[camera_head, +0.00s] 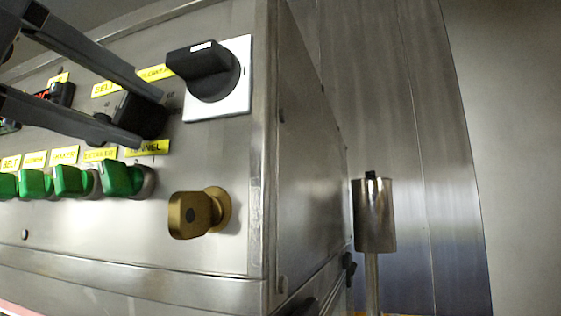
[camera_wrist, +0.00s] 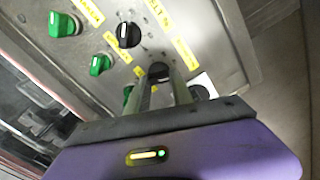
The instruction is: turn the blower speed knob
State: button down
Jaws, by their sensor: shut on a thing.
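A black knob (camera_head: 143,116) sits on the steel control panel (camera_head: 225,150), below a yellow label and above the row of green knobs. My gripper (camera_head: 151,121) reaches in from the left with one dark finger above the knob and one below it. It is shut on this knob. In the wrist view the knob (camera_wrist: 159,71) shows between the ends of my two fingers (camera_wrist: 163,80). The fingers cover part of the knob, and its pointer mark is hidden. I cannot read its label well enough to name it.
A large black rotary switch (camera_head: 203,70) on a white plate is right of the knob. Green knobs (camera_head: 122,179) line the row below, beside a brass knob (camera_head: 190,214). Another black knob (camera_wrist: 128,35) is nearby. A metal cylinder on a post (camera_head: 374,215) stands right of the cabinet.

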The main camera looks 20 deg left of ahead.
jog(key=shift+f+m, duration=0.2)
jog(key=shift+m, duration=1.3)
jog(key=shift+b, duration=0.3)
jog(key=c, duration=1.1)
grip_release()
jog(key=shift+r, duration=0.1)
jog(key=s, duration=0.7)
jog(key=shift+s+a, duration=0.35)
jog(key=shift+s, duration=0.05)
